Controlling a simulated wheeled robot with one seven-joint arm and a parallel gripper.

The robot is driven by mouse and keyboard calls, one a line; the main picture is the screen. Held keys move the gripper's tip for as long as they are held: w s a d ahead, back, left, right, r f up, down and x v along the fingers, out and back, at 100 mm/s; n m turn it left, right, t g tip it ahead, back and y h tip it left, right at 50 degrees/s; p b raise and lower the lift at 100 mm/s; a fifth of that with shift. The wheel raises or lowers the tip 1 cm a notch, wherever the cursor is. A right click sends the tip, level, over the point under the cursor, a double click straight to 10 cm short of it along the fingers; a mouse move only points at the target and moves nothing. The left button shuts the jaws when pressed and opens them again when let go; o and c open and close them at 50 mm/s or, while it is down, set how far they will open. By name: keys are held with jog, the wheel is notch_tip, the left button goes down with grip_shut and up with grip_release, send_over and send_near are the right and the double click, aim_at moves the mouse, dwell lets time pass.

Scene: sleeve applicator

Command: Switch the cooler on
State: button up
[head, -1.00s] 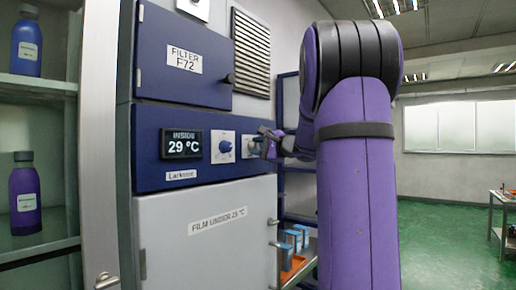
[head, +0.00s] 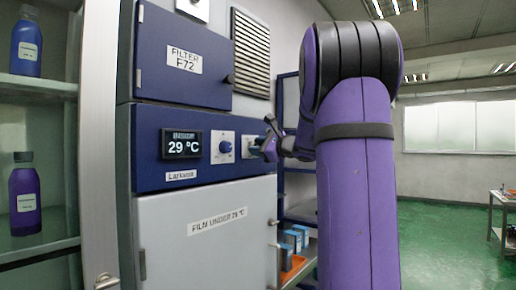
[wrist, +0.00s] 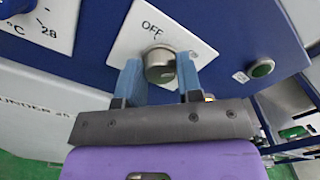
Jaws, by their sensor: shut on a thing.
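The cooler (head: 205,255) is a cabinet with a grey lower door and a blue control panel. Its display (head: 181,144) reads 29 °C. A silver round knob (wrist: 159,66) sits on a white plate marked OFF (wrist: 152,28) in the wrist view. My gripper (wrist: 158,70) has its two blue fingers on either side of this knob, shut on it. In the head view my gripper (head: 265,148) is at the panel's right end and hides most of the knob. I cannot tell which mark the knob points to.
A blue dial (head: 225,147) is left of the knob. A blue door (head: 185,85) marked FILTER F72 is above. Shelves with bottles (head: 25,195) stand at left.

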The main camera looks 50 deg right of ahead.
jog(key=shift+f, duration=0.1)
jog(key=o, duration=0.9)
jog(key=shift+s, duration=0.15)
jog(key=s, duration=0.7)
jog(key=s+d, duration=0.1)
jog(key=s, duration=0.2)
jog(key=shift+s, duration=0.3)
